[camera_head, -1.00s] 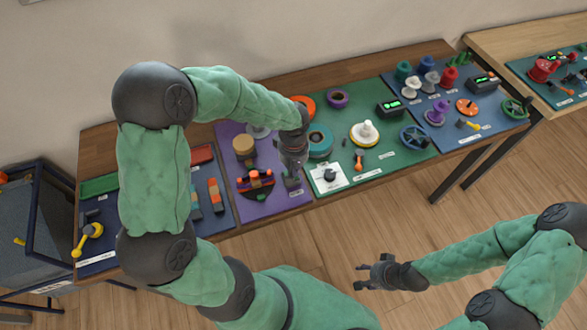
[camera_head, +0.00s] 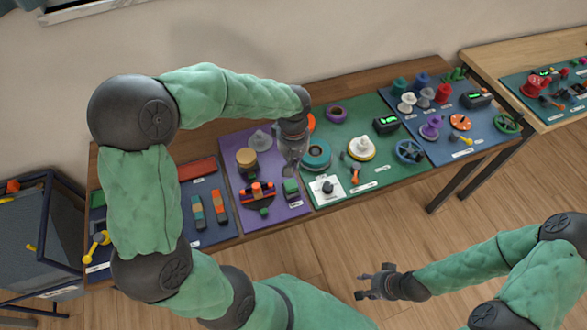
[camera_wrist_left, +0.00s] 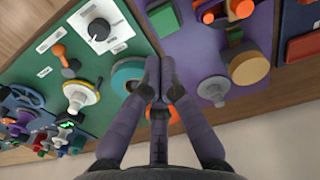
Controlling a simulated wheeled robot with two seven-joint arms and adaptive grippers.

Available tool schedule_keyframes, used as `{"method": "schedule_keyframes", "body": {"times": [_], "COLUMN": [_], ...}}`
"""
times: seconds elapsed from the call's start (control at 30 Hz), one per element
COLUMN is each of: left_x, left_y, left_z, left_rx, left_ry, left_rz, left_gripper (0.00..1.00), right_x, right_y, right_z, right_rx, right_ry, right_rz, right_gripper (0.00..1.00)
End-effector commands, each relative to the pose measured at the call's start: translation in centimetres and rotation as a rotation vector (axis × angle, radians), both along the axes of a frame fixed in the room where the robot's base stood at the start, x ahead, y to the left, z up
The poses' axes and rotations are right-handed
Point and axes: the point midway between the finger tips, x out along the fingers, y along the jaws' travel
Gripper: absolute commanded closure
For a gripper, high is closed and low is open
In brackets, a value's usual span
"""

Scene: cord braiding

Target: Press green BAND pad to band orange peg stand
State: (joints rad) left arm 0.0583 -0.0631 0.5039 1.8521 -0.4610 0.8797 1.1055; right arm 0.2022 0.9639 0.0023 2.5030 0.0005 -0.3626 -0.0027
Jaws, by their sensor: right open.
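The green BAND pad (camera_head: 291,187) is a small green block at the front right of the purple mat (camera_head: 281,211). The peg stand (camera_head: 257,193), dark with orange parts, sits left of the pad; it also shows at the top of the left wrist view (camera_wrist_left: 228,13). I cannot tell whether a band is on it. My left gripper (camera_head: 291,168) hangs behind and above the pad, apart from it. In the left wrist view its fingers meet (camera_wrist_left: 161,72), with nothing visible between them. My right gripper (camera_head: 368,284) is open and empty over the floor in front of the table.
A teal ring (camera_head: 316,156) lies just right of my left gripper. A tan cylinder (camera_head: 245,158) and a grey cone (camera_head: 260,139) stand at the back of the purple mat. A white dial plate (camera_head: 328,189) is right of the pad. The front floor is clear.

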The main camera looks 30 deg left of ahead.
Motion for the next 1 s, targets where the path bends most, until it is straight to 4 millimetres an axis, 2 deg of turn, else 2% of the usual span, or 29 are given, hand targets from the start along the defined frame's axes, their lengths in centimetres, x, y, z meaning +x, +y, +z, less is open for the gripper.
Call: {"method": "schedule_keyframes", "body": {"times": [0.1,0.23,1.0], "left_x": [0.0,0.0,0.0], "left_y": [0.0,0.0,0.0], "left_z": [1.7,2.6,2.7], "left_rx": [-0.001,0.0,0.0], "left_ry": [-0.002,0.0,0.0], "left_rz": [0.0,0.0,0.0], "left_gripper": [1.0,1.0,1.0], "right_x": [0.0,0.0,0.0], "right_y": [0.0,0.0,0.0], "right_z": [0.5,0.7,0.7], "right_rx": [0.0,0.0,0.0], "right_ry": [0.0,0.0,0.0], "right_rz": [0.0,0.0,0.0], "right_gripper": [0.52,0.52,0.52]}}
